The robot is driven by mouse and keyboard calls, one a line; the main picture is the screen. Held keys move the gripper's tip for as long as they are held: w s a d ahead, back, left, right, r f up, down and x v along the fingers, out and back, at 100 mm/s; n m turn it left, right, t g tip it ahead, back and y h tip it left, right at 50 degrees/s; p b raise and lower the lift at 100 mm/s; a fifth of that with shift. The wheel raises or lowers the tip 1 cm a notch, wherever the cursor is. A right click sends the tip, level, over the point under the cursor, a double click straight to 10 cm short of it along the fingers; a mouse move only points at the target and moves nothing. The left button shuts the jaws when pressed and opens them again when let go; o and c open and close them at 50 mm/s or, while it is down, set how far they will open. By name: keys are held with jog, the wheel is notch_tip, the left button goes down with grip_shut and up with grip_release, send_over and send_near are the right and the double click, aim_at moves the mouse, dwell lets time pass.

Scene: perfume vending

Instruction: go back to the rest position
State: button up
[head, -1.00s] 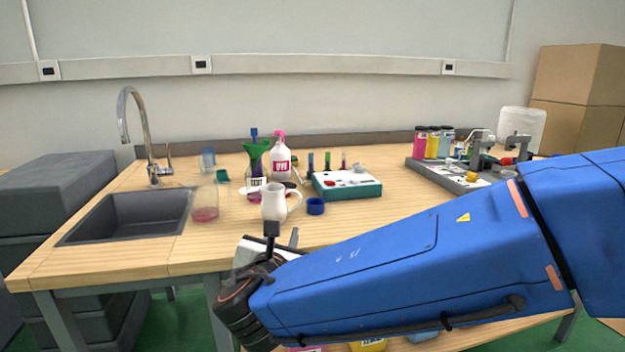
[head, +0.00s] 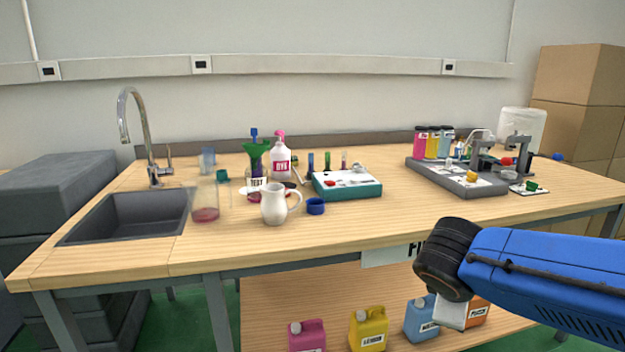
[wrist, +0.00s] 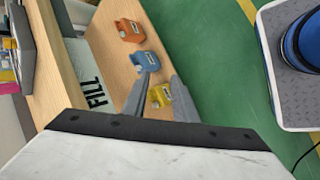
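My gripper (wrist: 160,98) shows in the wrist view as two grey fingers held apart, with nothing between them. Behind them lie the lower shelf and the green floor. In the head view my blue arm reaches in from the right, in front of the table's front edge, and the fingers are hidden there. The white pitcher (head: 274,204) stands upright on the wooden table (head: 400,225), apart from my arm.
A sink (head: 125,215) is at the table's left. A teal-sided box (head: 347,186) and a grey station (head: 455,177) stand on top. Coloured jugs, including a yellow jug (head: 368,328), stand on the shelf below. A grey-topped platform (wrist: 285,80) shows in the wrist view.

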jog(key=s+f+m+y, duration=0.3)
jog(key=s+m+y, duration=0.1)
jog(key=s+m, duration=0.6)
jog(key=shift+s+d+m+g+y, duration=0.15)
jog(key=shift+s+m+g+y, duration=0.25)
jog(key=shift+m, duration=0.5)
